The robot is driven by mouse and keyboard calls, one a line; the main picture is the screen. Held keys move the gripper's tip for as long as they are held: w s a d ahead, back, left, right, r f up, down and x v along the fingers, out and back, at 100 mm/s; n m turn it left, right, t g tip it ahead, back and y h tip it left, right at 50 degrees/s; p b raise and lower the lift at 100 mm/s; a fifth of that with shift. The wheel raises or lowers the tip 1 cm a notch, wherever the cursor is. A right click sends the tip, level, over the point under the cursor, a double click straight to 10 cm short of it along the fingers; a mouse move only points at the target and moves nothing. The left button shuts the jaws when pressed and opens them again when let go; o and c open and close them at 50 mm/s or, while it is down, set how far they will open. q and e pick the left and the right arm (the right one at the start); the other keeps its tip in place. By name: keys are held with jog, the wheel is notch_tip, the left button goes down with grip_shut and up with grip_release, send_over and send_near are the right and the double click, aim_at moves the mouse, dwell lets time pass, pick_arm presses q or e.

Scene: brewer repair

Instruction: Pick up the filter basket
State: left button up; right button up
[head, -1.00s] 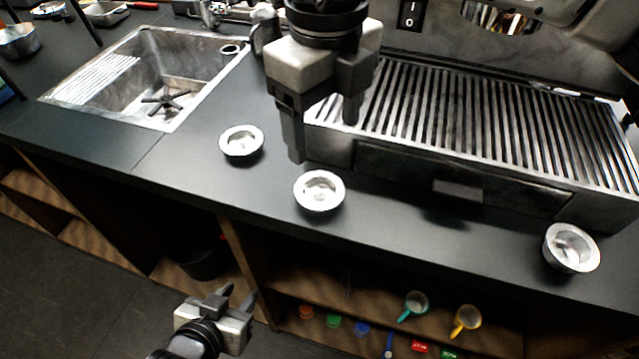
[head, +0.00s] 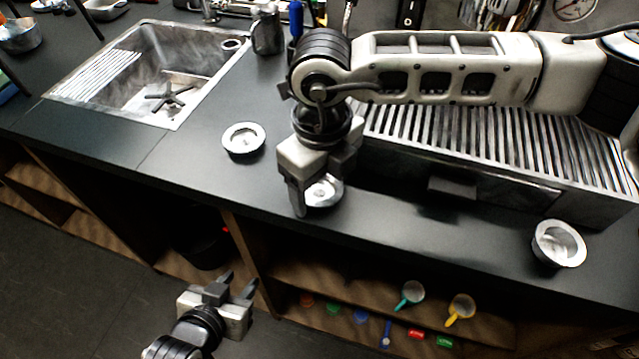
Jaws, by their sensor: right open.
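Three round silver filter baskets are on the dark counter. One basket (head: 243,139) is left of my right gripper, and one (head: 558,244) is at the far right near the front edge. The middle basket (head: 323,193) is directly beneath my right gripper (head: 318,190), which partly hides it. My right gripper points down and is open, with one finger in front of the basket's left side. Whether the fingers touch it, I cannot tell. My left gripper (head: 236,284) is low in front of the counter, its fingers apart and empty.
The espresso machine's slatted drip tray (head: 480,145) stands right behind the middle basket. A metal sink (head: 150,75) is at the left. A steel pitcher (head: 267,32) stands at the back. Shelves below hold scoops and small coloured items (head: 410,293).

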jog(key=c, duration=0.7)
jog(key=shift+o, duration=0.2)
jog(key=shift+r, duration=0.15)
